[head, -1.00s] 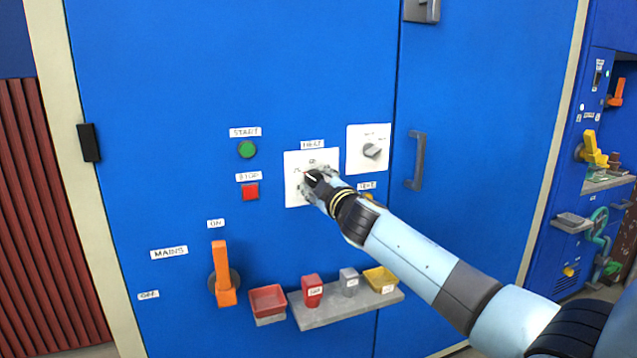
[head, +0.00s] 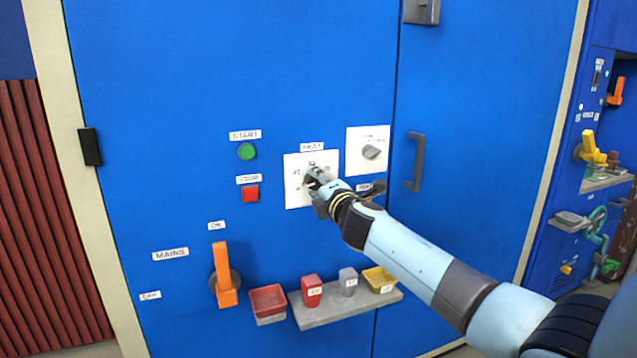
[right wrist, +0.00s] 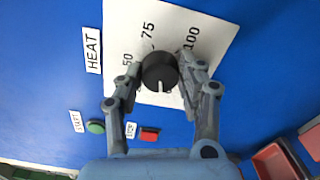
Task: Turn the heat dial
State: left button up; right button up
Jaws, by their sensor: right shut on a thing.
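The heat dial is a round black knob (right wrist: 160,70) on a white plate (right wrist: 215,30) marked 50, 75 and 100. Its pale notch points to the bottom of the right wrist view, away from the 75. My right gripper (right wrist: 159,72) is shut on the knob, one finger on each side. In the head view, my right gripper (head: 316,182) is at the white plate (head: 293,198) under the HEAT label (head: 312,147) and hides most of the knob. My left gripper is not in view.
A second plate with a grey knob (head: 372,152) is just right. The green start button (head: 247,152), red stop button (head: 250,194) and orange mains lever (head: 223,275) are left. A shelf (head: 345,310) with small bins is below, and a door handle (head: 415,162) right.

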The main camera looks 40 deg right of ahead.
jog(key=shift+f+n, duration=0.1)
jog(key=shift+n, duration=1.1)
jog(key=o, duration=1.1)
jog(key=shift+o, duration=0.2)
jog(key=shift+s+a, duration=0.1)
jog(key=v, duration=1.1)
jog(key=shift+s, duration=0.4)
jog(key=shift+f, duration=0.1)
